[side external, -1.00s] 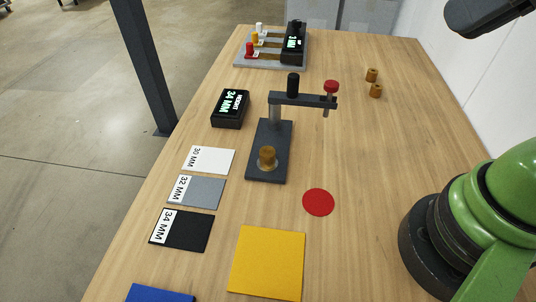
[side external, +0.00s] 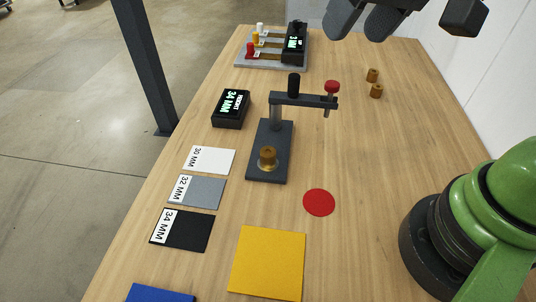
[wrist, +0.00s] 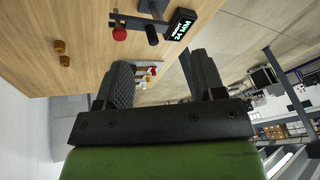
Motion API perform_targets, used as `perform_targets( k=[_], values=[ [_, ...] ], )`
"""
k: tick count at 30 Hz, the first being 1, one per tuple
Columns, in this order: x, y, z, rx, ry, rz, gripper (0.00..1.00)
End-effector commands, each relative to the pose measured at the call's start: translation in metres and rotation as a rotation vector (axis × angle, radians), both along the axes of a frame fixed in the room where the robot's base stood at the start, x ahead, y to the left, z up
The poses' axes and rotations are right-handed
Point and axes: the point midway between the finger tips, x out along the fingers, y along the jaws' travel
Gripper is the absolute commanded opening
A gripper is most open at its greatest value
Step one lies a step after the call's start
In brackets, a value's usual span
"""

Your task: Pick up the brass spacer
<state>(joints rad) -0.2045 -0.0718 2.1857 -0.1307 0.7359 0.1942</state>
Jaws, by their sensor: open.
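Two small brass-coloured spacers stand at the far right of the table, the farther one (side external: 372,75) and the nearer one (side external: 376,91); both also show at the left in the wrist view, one above (wrist: 59,46) the other (wrist: 65,61). A third brass-coloured piece (side external: 267,155) sits on the dark base of the gauge stand (side external: 270,135). My gripper (side external: 364,24) is high above the far part of the table, its top cut off by the frame. In the wrist view its fingers (wrist: 160,78) are wide apart with nothing between them.
The stand's arm carries a red knob (side external: 332,87). A grey tray (side external: 245,60) with coloured plugs and a black box is at the far left. Labelled cards, a red disc (side external: 318,202) and a yellow mat (side external: 267,263) lie nearer.

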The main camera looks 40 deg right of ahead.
Motion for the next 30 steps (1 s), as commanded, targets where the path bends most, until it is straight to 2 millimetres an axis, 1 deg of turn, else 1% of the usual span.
perform_targets(
  k=[1, 3, 5, 6, 9, 12, 15, 17, 24, 27, 30],
  values=[
    [0.013, 0.009, -0.015, -0.021, 0.038, 0.025, 0.63],
    [0.029, 0.021, -0.036, -0.049, 0.076, 0.057, 0.63],
    [0.041, 0.032, -0.057, -0.074, 0.106, 0.085, 0.63],
    [0.048, 0.040, -0.071, -0.089, 0.124, 0.102, 0.63],
    [0.059, 0.056, -0.105, -0.124, 0.164, 0.144, 0.63],
    [0.064, 0.068, -0.132, -0.150, 0.192, 0.176, 0.63],
    [0.066, 0.075, -0.150, -0.165, 0.208, 0.198, 0.63],
    [0.066, 0.077, -0.157, -0.171, 0.214, 0.203, 0.63],
    [0.071, 0.078, -0.192, -0.174, 0.219, 0.206, 0.63],
    [0.073, 0.078, -0.202, -0.174, 0.218, 0.205, 0.63],
    [0.074, 0.078, -0.208, -0.173, 0.216, 0.206, 0.63]
  ],
)
